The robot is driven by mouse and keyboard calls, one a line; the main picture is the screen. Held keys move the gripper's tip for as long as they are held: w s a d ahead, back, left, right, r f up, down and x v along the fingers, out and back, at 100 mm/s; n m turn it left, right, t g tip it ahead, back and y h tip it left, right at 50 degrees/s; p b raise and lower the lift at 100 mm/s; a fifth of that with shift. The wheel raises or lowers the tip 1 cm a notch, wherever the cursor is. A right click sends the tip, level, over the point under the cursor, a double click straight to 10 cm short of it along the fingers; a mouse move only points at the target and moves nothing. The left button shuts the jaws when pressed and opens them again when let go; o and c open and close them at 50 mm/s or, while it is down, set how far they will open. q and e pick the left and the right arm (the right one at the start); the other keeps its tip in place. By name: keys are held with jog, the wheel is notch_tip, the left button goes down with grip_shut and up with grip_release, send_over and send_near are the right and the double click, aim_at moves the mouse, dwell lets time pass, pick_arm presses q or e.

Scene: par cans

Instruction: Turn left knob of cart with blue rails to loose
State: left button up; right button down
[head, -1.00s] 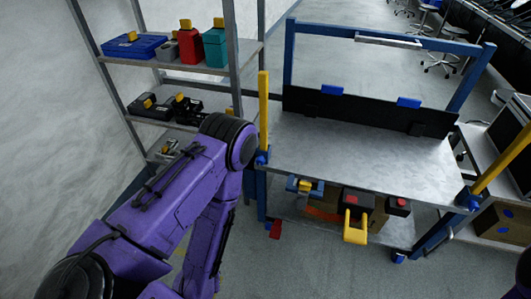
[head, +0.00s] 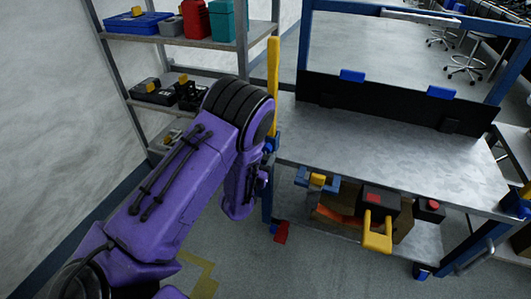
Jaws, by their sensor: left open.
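The cart with blue rails (head: 302,45) stands at centre and right, with a grey metal top (head: 400,160). A yellow upright (head: 273,75) rises at its left front corner. The left knob (head: 270,145), small and blue, shows at the foot of that upright, partly behind my arm. Its exact turn cannot be made out. My left arm comes in from the left and bends down beside the corner. My left gripper (head: 262,181) is open, mostly hidden by the forearm, just below and left of the knob. Contact with the knob cannot be seen. My right gripper is out of view.
A grey shelf (head: 242,50) with boxes and tools stands behind my arm. Under the cart top hang a yellow-handled item (head: 377,236) and a blue-and-yellow clamp (head: 317,181). A red pedal-like part (head: 281,232) is low at the left leg. Floor in front is open.

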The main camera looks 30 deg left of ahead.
pick_arm(q)
jog(key=shift+x, duration=1.35)
jog(key=c, duration=1)
jog(key=shift+c, duration=0.2)
